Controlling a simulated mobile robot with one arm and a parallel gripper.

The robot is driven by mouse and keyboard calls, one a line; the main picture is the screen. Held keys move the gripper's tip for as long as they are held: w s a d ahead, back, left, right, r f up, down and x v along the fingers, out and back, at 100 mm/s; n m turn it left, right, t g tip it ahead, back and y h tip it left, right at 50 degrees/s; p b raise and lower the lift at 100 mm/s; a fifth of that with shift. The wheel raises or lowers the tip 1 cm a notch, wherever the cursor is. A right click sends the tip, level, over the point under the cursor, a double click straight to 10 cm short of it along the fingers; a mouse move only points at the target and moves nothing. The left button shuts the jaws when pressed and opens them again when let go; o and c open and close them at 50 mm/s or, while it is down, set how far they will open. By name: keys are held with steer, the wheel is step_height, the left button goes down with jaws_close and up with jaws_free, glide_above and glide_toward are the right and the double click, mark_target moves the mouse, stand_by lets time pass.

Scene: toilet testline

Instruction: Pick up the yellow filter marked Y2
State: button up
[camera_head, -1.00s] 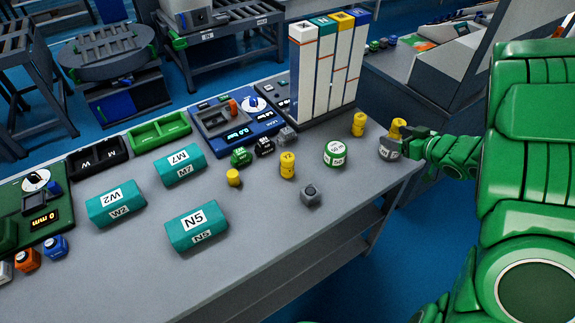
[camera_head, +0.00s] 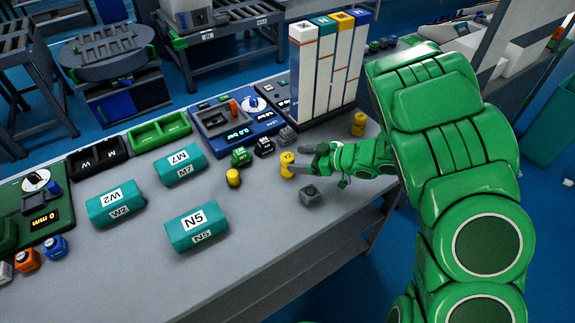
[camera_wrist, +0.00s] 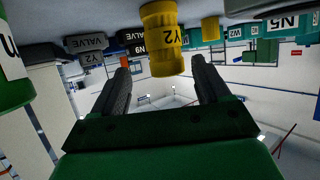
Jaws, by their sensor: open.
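The yellow filter marked Y2 (camera_wrist: 160,38) hangs from the top of the wrist view, which is upside down, with its Y2 label showing. In the head view the yellow filter (camera_head: 286,164) stands upright on the grey table. My gripper (camera_head: 303,160) is just right of it, low over the table, with its fingers apart and pointing left. In the wrist view my gripper (camera_wrist: 160,66) is open and empty, with one finger on each side of the filter's near end. I see no contact, and cannot tell how deep the filter sits between the tips.
Another yellow piece (camera_head: 358,124) stands at the right. Tall white panels (camera_head: 325,70) stand behind.

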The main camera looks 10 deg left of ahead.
mark_target(283, 160)
steer(key=shift+s+x, duration=0.25)
steer(key=shift+x, duration=1)
steer(key=shift+s+x, duration=0.2)
steer(key=shift+x, duration=1.85)
steer(key=shift+r, duration=0.2)
steer(key=c, duration=1.1)
